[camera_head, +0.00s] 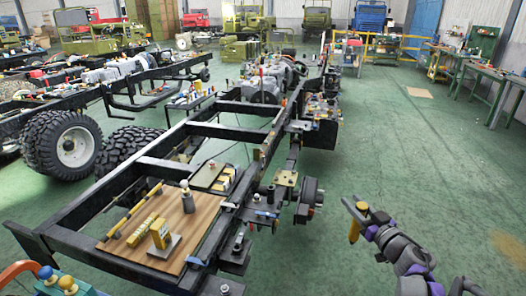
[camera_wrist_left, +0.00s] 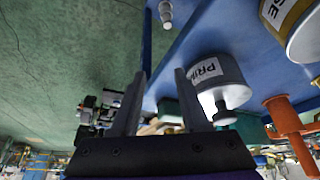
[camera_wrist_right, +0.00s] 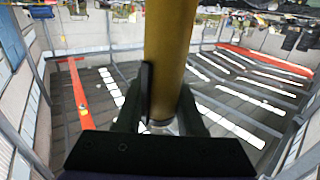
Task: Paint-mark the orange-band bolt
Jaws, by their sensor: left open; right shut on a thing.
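My right gripper (camera_head: 355,209) is raised over the open floor at the right of the head view, apart from the chassis frame (camera_head: 175,165). It is shut on a yellow cylinder (camera_head: 354,231), which looks like a paint marker. In the right wrist view the yellow cylinder (camera_wrist_right: 168,60) stands between the fingers. My left gripper (camera_wrist_left: 160,85) is open and empty in the left wrist view; I do not see it in the head view. Several small bolts and fittings sit along the chassis rail, but I cannot tell which has an orange band.
A wooden board (camera_head: 200,218) with yellow blocks lies on the chassis. A hub (camera_head: 308,198) juts from its right side. In the left wrist view a can lettered "PRIM" (camera_wrist_left: 215,80) and an orange part (camera_wrist_left: 286,120) are near the left gripper.

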